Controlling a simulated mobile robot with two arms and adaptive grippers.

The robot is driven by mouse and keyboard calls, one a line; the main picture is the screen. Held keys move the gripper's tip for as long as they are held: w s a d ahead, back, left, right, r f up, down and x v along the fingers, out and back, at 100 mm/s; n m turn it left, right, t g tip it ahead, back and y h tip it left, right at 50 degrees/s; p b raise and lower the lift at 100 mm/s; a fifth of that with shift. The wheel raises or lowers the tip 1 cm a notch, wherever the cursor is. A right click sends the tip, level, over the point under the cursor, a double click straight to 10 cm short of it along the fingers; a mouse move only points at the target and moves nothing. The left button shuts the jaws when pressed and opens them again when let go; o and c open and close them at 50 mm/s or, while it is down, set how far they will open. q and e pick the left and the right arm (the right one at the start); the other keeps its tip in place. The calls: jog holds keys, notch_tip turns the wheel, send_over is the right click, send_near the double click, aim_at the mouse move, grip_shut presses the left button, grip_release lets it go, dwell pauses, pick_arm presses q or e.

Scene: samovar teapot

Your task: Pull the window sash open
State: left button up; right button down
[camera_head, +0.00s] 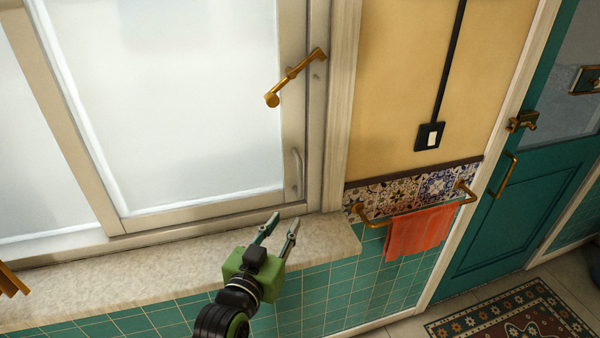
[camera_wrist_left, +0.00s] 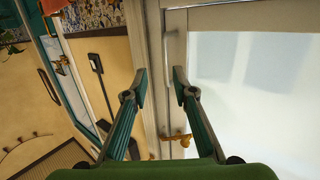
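The window sash (camera_head: 255,208) is a pale frame around frosted glass, and its right edge looks flush with the window frame. A brass handle (camera_head: 295,77) sits tilted high on its right side. A small pale pull handle (camera_head: 296,172) is upright low on the same side. My left gripper (camera_head: 284,219) is open and empty over the sill, just below the pull handle and apart from it. In the left wrist view, the open fingers (camera_wrist_left: 160,78) point toward the pale pull handle (camera_wrist_left: 170,50), and the brass handle (camera_wrist_left: 178,140) shows behind the right finger. My right gripper is not in view.
A stone sill (camera_head: 150,270) runs under the window above green tiles. Right of the window are a black light switch (camera_head: 430,136), a brass rail (camera_head: 410,208) with an orange towel (camera_head: 420,230), and a teal door (camera_head: 500,215). A patterned rug (camera_head: 515,315) lies on the floor.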

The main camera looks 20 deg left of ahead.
aim_at(299, 177)
pick_arm(q)
jog(key=shift+n+t, duration=0.3)
jog(key=shift+t, duration=0.3)
jog(key=w+r+p, duration=0.1)
jog(key=w, duration=0.4)
jog(key=w+r+p, duration=0.1)
jog(key=w, duration=0.3)
jog(key=w+r+p, duration=0.1)
jog(key=w, duration=0.4)
jog(key=shift+w+a+p, duration=0.3)
jog(key=shift+a+p, duration=0.05)
jog(key=shift+a, duration=0.05)
grip_shut()
